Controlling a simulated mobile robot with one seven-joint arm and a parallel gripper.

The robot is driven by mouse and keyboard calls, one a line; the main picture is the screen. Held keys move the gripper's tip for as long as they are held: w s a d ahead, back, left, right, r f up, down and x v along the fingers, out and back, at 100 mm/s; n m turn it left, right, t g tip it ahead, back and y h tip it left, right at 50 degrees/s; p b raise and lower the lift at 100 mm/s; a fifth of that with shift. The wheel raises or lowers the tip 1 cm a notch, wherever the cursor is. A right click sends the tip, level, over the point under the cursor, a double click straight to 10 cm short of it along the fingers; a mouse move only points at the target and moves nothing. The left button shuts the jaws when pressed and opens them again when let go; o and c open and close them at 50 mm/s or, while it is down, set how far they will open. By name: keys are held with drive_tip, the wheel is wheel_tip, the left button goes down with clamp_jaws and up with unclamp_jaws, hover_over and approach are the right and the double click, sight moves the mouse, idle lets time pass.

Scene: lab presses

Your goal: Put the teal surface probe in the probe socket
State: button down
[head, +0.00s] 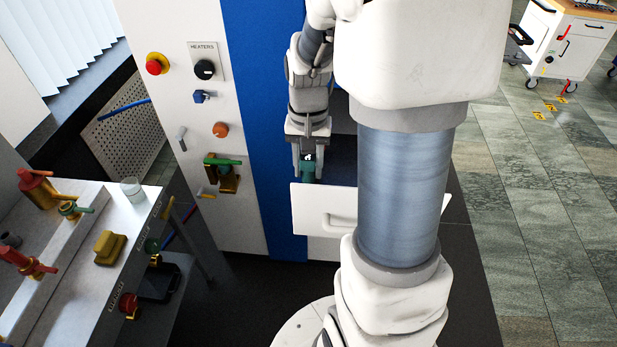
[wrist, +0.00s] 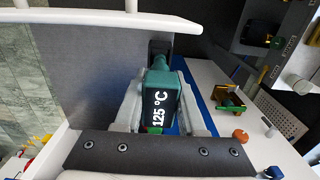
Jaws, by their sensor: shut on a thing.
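The teal surface probe (wrist: 160,88) is between the fingers of my gripper (wrist: 158,110) in the wrist view. Its dark display faces the camera and reads 125 °C. In the head view my gripper (head: 308,165) points down and the small teal probe (head: 308,175) shows at its fingertips, just above and behind the front of an open white drawer (head: 312,212). A dark block (wrist: 158,48) shows at the probe's far end in the wrist view; I cannot tell whether it is the probe's tip or the socket. I cannot make out the probe socket for sure.
A cabinet panel to the left carries a HEATERS knob (head: 205,69), a red button (head: 156,64), an orange knob (head: 220,130) and a green-handled valve (head: 222,172). A bench (head: 75,265) with a glass (head: 131,189) stands at the left. Open floor lies right.

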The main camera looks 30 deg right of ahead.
sight(308, 179)
drive_tip(key=shift+f, duration=1.95)
drive_tip(key=shift+f, duration=0.2)
drive_tip(key=c, duration=0.5)
unclamp_jaws()
drive_tip(key=shift+r, duration=0.15)
